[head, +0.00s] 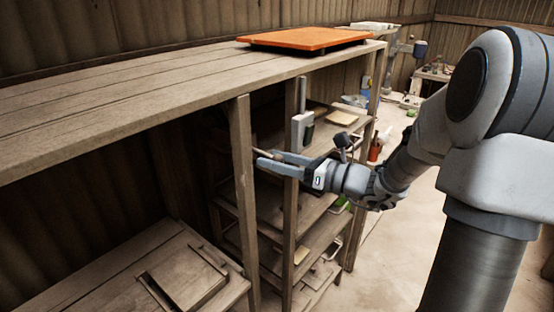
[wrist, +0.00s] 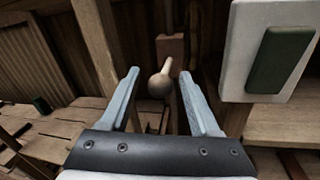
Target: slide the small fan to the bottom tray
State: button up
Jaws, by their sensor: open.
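I cannot make out a small fan in either view. My gripper (head: 265,158) is open beside the shelf posts in the head view. In the wrist view, its two pale fingers (wrist: 159,73) stand apart, and a round wooden knob on a stem (wrist: 160,86) shows between or just beyond their tips. I cannot tell whether the fingers touch it. A flat square wooden piece with a raised frame (head: 187,278) lies on the low bench at the lower left. I cannot tell whether it is the bottom tray.
A white block with a dark green pad (wrist: 235,65) is close on the right; it also shows in the head view (head: 298,130). Wooden posts (head: 245,205) and stacked shelves (head: 320,240) surround my gripper. An orange slab (head: 305,38) lies on the long top shelf (head: 130,85). Floor (head: 400,250) is clear.

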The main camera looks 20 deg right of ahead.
grip_shut()
dwell(1.4)
